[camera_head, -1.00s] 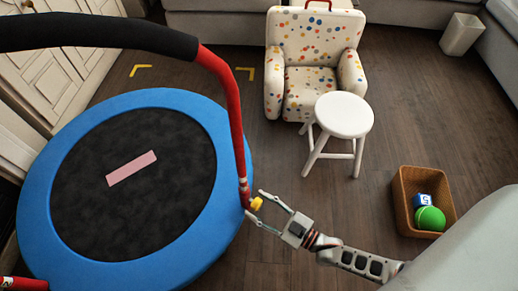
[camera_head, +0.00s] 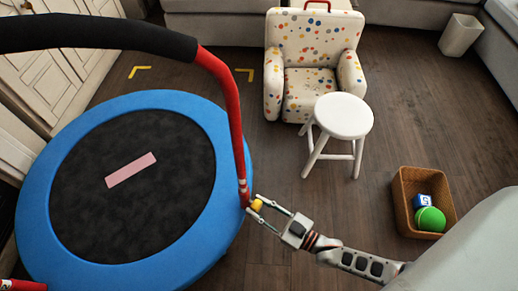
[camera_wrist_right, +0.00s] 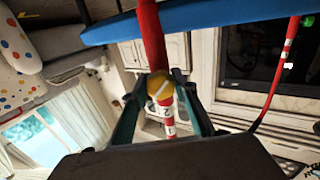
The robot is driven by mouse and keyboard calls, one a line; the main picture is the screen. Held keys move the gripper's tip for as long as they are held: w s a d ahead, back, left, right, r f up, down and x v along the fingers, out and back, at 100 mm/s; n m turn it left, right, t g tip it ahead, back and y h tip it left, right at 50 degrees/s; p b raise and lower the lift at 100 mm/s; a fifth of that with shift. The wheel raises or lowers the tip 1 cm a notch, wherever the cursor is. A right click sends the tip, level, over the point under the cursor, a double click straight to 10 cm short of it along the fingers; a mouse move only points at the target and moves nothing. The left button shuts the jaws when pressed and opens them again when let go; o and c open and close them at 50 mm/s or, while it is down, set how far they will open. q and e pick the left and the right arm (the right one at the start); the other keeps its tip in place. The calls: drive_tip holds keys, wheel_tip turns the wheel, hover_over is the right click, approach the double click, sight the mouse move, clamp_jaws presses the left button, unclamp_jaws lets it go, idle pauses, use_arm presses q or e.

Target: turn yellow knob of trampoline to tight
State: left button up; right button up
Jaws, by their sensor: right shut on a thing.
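The trampoline (camera_head: 32,215) has a blue padded rim and a dark mat, and stands at the left in the head view. Its red handle post (camera_head: 236,130) rises from the right side of the rim to a black padded bar. The yellow knob (camera_head: 257,205) sits low on that post. My right gripper (camera_head: 256,208) is shut on the knob, a finger on either side. In the right wrist view the yellow knob (camera_wrist_right: 160,86) carries a pale line and sits between the fingertips, in front of the red post with white marks (camera_wrist_right: 167,112). My left gripper is not in view.
A white stool (camera_head: 343,116) and a dotted armchair (camera_head: 313,50) stand behind my right arm. A pink strip (camera_head: 131,170) lies on the mat.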

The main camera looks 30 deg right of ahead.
drive_tip(key=m, duration=0.4)
drive_tip(key=shift+s, duration=0.1)
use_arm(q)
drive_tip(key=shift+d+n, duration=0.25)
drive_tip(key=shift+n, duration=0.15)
use_arm(e)
drive_tip(key=m, duration=0.5)
drive_tip(key=shift+a, duration=0.1)
use_arm(q)
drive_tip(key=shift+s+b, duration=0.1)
drive_tip(key=shift+b, duration=0.2)
use_arm(e)
drive_tip(key=shift+m, duration=0.3)
drive_tip(key=o, duration=1.1)
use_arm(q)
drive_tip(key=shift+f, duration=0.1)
use_arm(e)
drive_tip(key=v, duration=0.7)
drive_tip(key=shift+s, duration=0.2)
